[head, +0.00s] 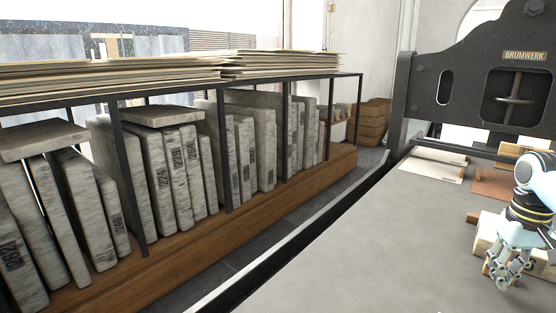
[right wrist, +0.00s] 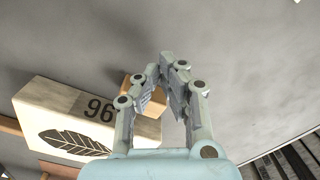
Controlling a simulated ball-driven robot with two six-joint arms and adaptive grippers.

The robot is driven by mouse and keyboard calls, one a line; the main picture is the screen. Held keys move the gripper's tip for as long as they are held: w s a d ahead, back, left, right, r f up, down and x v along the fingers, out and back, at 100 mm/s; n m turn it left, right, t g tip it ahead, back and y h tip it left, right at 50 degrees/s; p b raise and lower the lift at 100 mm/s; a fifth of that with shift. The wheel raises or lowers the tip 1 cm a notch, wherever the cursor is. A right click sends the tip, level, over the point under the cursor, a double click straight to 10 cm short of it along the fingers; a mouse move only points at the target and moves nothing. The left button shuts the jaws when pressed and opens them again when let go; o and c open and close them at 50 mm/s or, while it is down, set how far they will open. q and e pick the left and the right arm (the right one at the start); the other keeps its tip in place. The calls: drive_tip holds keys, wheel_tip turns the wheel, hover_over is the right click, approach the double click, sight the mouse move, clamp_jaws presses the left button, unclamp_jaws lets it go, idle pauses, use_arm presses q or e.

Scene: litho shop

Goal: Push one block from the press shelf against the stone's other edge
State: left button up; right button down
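A pale stone (head: 487,232) lies on the grey press bed (head: 370,240), partly behind my right gripper (head: 503,284). In the right wrist view the stone (right wrist: 60,118) shows a dark feather drawing and the number 96. A small brown wooden block (right wrist: 130,84) is at its far edge, partly hidden by my right fingers (right wrist: 172,64). Another wooden piece (right wrist: 9,125) is at the stone's left end, and one (right wrist: 60,170) shows below it. In the head view a brown block (head: 473,217) is beside the stone. My right fingertips are together, with nothing seen between them. My left gripper is out of view.
A black press frame (head: 430,95) stands at the back right, with a cream sheet (head: 432,167) and a copper-coloured sheet (head: 497,187) before it. A rack (head: 228,196) of numbered stones lines the left. The bed left of my right gripper is clear.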

drive_tip(key=shift+f, duration=0.25)
drive_tip(key=shift+f, duration=0.85)
drive_tip(key=shift+w+d+b, duration=1.45)
drive_tip(key=shift+w+b, duration=0.2)
drive_tip(key=shift+w, duration=0.05)
drive_tip(key=shift+r, duration=0.1)
drive_tip(key=shift+s+a+r+p, duration=0.25)
drive_tip(key=shift+s+a+p, duration=0.05)
drive_tip(key=shift+p, duration=0.6)
drive_tip(key=shift+s+a+r+p, duration=0.1)
drive_tip(key=shift+s+a+p, duration=0.5)
drive_tip(key=shift+p, duration=0.65)
wheel_tip(320, 180, up, 8)
drive_tip(key=p, duration=0.8)
drive_tip(key=shift+d, duration=0.1)
